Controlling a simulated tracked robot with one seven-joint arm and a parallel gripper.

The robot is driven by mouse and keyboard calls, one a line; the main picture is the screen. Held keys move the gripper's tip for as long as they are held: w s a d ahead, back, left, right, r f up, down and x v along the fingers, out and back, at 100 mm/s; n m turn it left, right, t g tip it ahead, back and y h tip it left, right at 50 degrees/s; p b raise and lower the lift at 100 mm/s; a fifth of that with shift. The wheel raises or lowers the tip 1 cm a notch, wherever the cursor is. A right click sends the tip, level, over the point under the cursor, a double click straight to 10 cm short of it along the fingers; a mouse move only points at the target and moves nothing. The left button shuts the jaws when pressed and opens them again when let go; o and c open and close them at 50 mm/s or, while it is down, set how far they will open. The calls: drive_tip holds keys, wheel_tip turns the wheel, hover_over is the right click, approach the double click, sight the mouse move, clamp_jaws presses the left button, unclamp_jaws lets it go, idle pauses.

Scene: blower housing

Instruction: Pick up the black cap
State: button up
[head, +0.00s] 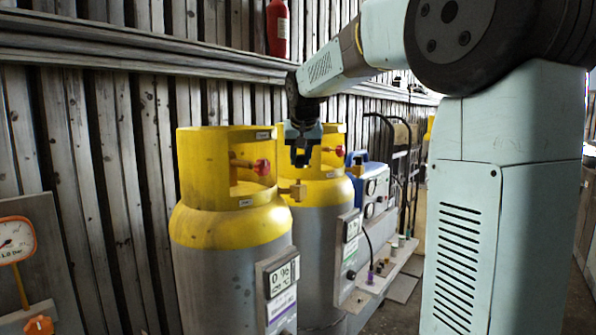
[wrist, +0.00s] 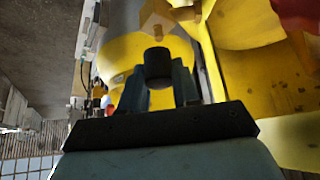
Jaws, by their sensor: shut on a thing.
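The black cap (wrist: 158,66) shows in the wrist view between the two fingers of my gripper (wrist: 158,88), which is shut on it. A brass fitting (wrist: 157,30) appears just beyond the cap there; I cannot tell whether the two touch. In the head view my gripper (head: 300,160) points down beside the yellow collars of two gas cylinders, above a brass fitting (head: 298,190). The cap cannot be told apart from the dark fingers in that view.
The near cylinder (head: 228,275) and the rear cylinder (head: 318,240) stand close around my gripper, with red valve handles (head: 262,167) inside their collars. A blue-and-grey device (head: 374,190) stands behind them on the right. A plank wall (head: 100,130) closes the left and back.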

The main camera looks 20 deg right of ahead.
sight(302, 155)
drive_tip(key=v, duration=0.5)
drive_tip(key=shift+s+d, duration=0.2)
drive_tip(key=shift+s, duration=0.1)
drive_tip(key=s+r, duration=0.3)
drive_tip(key=s, duration=0.5)
drive_tip(key=shift+s+r, duration=0.2)
drive_tip(key=shift+s, duration=0.15)
